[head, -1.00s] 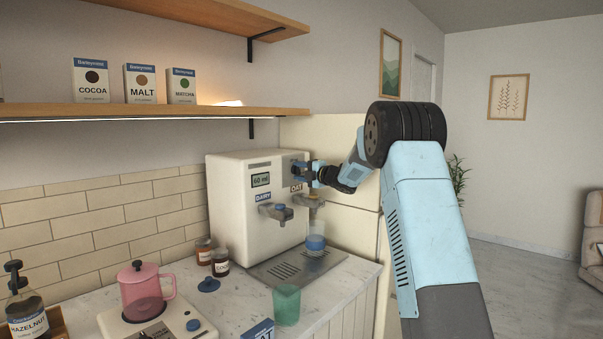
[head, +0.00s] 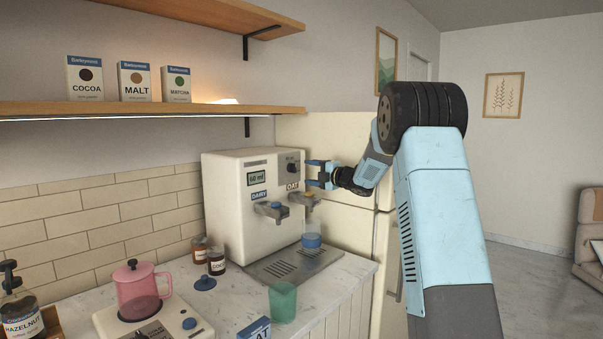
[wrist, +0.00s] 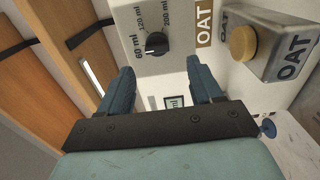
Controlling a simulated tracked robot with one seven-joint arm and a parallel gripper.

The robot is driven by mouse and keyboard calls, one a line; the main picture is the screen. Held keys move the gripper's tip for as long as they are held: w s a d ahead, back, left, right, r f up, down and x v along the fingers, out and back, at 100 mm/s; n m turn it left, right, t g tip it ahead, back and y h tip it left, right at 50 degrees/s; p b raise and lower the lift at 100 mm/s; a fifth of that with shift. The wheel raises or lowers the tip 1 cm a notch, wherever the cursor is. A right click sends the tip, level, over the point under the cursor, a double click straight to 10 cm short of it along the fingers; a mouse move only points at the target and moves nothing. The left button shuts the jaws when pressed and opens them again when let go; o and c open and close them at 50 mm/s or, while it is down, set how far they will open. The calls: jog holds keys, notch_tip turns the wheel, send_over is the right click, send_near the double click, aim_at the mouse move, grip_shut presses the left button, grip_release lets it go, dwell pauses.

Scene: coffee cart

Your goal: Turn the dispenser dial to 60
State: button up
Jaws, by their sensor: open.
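The dispenser (head: 228,208) is a cream box on the counter, and its small screen (head: 257,178) reads 60 ml. Its black dial (head: 293,168) is on the upper right of the front; it also shows in the wrist view (wrist: 157,43) with 60, 120 and 200 ml marks. The dial's pale pointer mark seems to face the 60 ml label (wrist: 131,46). My gripper (head: 308,174) is open and empty, a short way out from the dial and apart from it. In the wrist view its fingers (wrist: 162,76) are spread, with the dial beyond the gap.
Below the dial are the dairy tap (head: 274,208) and the oat tap (head: 308,199). A blue cup (head: 311,240) stands on the drip tray (head: 262,273). A green cup (head: 283,302), a pink pitcher (head: 138,287) and bottles stand on the counter. A wooden shelf (head: 150,109) hangs at upper left.

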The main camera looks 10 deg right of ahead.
jog(key=v, duration=0.6)
jog(key=shift+s+d, duration=0.1)
dwell(0.3)
jog(key=s+r+m+h, duration=0.4)
jog(key=s+m+h, duration=0.2)
jog(key=s+m, duration=0.25)
jog(key=s+r+m+h, duration=0.4)
jog(key=s+m+h, duration=0.25)
jog(key=s, duration=0.25)
jog(key=s+a+f+m+g, duration=0.2)
jog(key=s+f+m+g, duration=0.1)
jog(key=s, duration=0.8)
jog(key=s+a+f+m+g+y, duration=0.1)
jog(key=s+a+f+m+g, duration=0.2)
jog(key=s, duration=0.9)
jog(key=s+a+f+m+g+y, duration=0.1)
jog(key=s+a+f+m+g, duration=0.1)
jog(key=s+f, duration=0.6)
jog(key=s+m+g, duration=0.1)
jog(key=s+m, duration=0.1)
jog(key=s, duration=0.2)
jog(key=shift+a, duration=0.25)
